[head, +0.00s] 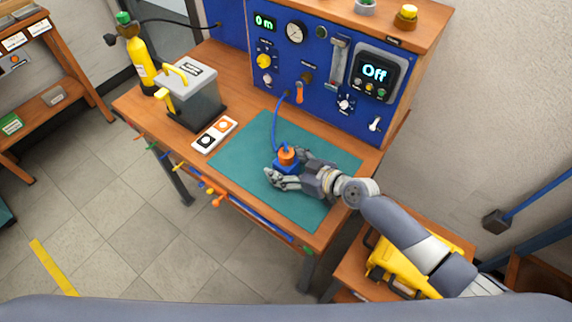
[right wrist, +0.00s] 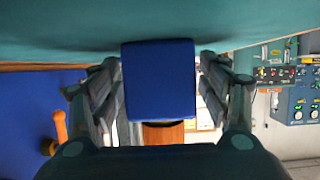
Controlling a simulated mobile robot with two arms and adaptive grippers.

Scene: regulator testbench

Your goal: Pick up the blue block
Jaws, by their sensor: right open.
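The blue block (head: 285,166) sits on the teal mat (head: 240,162) on the workbench. An orange round part (head: 287,154) is on its top, and a blue hose (head: 275,128) runs from there toward the panel. My right gripper (head: 273,172) reaches in from the right, low over the mat, with its fingers around the block. In the right wrist view the blue block (right wrist: 158,78) is between the two open fingers, with small gaps on both sides. The orange part shows just below it (right wrist: 163,132). My left gripper is not in view.
A blue panel (head: 318,75) with gauge, knobs and an "Off" display stands behind the mat. A grey box with yellow handle (head: 190,98), a two-button plate (head: 214,135) and a yellow cylinder (head: 143,62) are at left. The mat's front is clear.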

